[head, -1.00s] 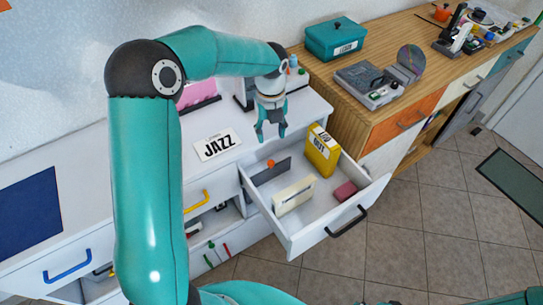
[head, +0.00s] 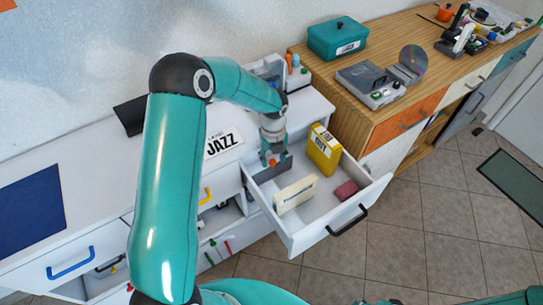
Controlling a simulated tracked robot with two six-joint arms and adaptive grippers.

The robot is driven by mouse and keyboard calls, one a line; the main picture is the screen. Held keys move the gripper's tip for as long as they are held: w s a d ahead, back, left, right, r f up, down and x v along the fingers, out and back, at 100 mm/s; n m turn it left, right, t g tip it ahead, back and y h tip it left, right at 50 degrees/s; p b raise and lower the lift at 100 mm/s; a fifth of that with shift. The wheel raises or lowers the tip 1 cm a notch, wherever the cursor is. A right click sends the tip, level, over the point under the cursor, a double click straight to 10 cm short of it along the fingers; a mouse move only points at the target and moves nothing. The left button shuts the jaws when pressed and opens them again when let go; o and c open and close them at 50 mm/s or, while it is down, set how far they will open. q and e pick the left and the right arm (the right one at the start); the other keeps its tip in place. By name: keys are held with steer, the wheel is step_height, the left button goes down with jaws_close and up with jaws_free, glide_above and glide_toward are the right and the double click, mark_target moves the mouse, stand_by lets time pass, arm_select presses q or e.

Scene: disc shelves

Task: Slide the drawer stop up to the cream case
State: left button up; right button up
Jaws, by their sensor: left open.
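The drawer stop (head: 262,175) is a dark grey plate with an orange knob, standing across the open white drawer (head: 318,230) near its back. The cream case (head: 296,194) stands upright in the drawer, in front of the stop, with a gap between them. My left gripper (head: 272,160) is open, pointing down at the orange knob, with its fingers at either side of it. The gripper partly hides the stop, and I cannot tell whether the fingers touch the knob. My right gripper is out of view.
A yellow case (head: 323,150) stands at the drawer's right wall, and a dark pink block (head: 346,191) lies near the front. A JAZZ card (head: 222,144) lies on the white top to the left. The wooden cabinet (head: 372,115) stands close on the right.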

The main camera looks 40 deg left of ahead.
arm_select(q)
jaws_close()
steer(key=d, duration=0.1)
steer(key=s+d, duration=0.1)
steer(key=d, duration=0.1)
steer(key=d+b, duration=0.1)
steer(key=shift+s+d+r, duration=0.1)
steer(key=shift+s+d, duration=0.2)
steer(key=shift+s, duration=0.05)
jaws_free()
steer(key=shift+a, duration=0.1)
step_height(320, 180, up, 12)
stand_by(0.6)
